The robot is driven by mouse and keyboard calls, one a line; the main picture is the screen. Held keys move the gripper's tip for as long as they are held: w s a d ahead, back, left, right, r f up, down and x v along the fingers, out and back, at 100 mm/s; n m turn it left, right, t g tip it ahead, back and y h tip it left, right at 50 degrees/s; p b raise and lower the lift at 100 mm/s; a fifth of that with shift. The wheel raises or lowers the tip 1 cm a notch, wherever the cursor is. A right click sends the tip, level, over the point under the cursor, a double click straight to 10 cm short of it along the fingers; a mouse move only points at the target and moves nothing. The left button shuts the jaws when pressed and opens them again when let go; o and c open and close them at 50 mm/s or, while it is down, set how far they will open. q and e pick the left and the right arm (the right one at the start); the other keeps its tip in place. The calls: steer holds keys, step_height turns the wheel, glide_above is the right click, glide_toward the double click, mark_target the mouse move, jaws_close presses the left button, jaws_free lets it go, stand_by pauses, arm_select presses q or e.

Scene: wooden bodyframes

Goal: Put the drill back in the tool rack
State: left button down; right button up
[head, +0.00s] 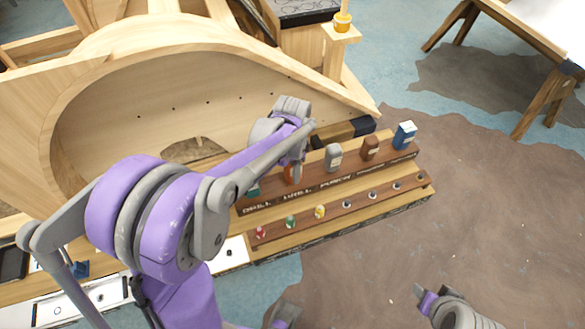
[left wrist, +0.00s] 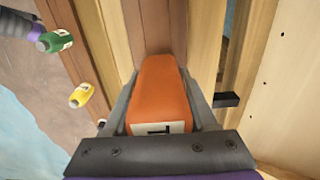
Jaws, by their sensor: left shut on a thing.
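My left gripper (head: 293,172) is over the back row of the tool rack (head: 300,203), at its left part. It is shut on an orange block-shaped tool (left wrist: 160,90) with a white label, held between both fingers in the left wrist view. In the head view my arm and gripper hide most of this orange tool (head: 290,174). I cannot tell from its visible shape whether it is the drill, or whether it is seated in the rack. My right gripper (head: 421,293) is low at the right of the head view, away from the rack; its jaw opening is unclear.
A teal item (head: 253,189) stands left of the orange one; grey (head: 333,158), brown (head: 370,147) and blue (head: 404,135) items stand to the right. Small coloured bottles (head: 290,222) line the front step. A curved wooden frame (head: 150,85) rises behind. Floor at right is clear.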

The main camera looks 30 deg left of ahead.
arm_select(q)
steer(key=shift+f, duration=0.1)
steer(key=shift+f+b, duration=0.25)
steer(key=shift+b, duration=0.05)
steer(key=shift+c, duration=1)
jaws_free()
steer(key=shift+r, duration=0.15)
